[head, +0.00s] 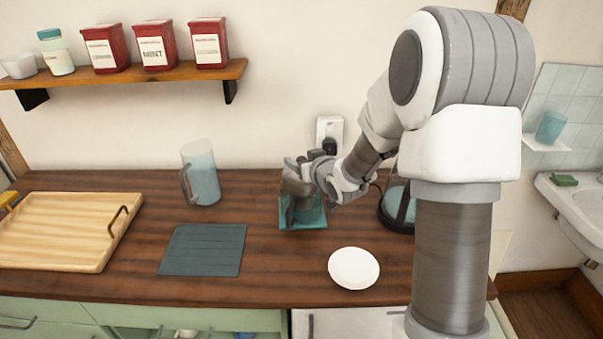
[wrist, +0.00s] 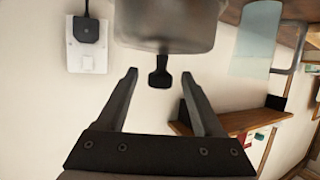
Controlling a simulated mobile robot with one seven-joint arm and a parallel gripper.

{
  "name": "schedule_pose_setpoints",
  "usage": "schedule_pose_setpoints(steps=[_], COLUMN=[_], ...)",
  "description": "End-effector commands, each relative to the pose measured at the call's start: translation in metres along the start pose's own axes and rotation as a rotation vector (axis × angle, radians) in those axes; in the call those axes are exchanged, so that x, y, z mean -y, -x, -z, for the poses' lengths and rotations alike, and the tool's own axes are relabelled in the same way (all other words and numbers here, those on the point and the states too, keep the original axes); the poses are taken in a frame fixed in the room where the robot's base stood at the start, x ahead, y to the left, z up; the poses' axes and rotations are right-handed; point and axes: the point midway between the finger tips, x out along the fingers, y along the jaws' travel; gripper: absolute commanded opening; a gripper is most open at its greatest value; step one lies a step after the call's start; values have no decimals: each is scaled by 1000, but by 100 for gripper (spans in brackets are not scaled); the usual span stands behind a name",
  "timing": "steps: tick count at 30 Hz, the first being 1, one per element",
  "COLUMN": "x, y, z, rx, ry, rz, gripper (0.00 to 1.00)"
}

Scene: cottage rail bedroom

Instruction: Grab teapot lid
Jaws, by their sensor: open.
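The teapot (wrist: 165,38) shows at the top of the wrist view as a grey, see-through body, upside down in that picture. The black knob of the teapot lid (wrist: 159,74) sticks out from it. My gripper (wrist: 159,74) is open, with one finger on each side of the knob in the picture. I cannot tell whether the knob is fully between the fingertips in depth; no contact shows. In the head view my wrist is over the teal mat (head: 317,222), and it hides much of the teapot there.
A white saucer (head: 354,268), dark slab (head: 203,250) and wooden tray (head: 60,225) lie on the counter. A socket (head: 329,130) and shelf (head: 160,75) are on the wall.

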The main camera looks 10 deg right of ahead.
Motion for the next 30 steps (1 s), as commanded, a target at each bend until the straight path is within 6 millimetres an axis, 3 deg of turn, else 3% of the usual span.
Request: schedule_pose_setpoints(steps=[8, 19, 30], x=[0, 0, 0], y=[-2, -2, -2], z=[0, 0, 2], rx=[-1, -1, -2], ry=[0, -1, 0], rz=[-1, -1, -1], gripper=[67, 0, 0])
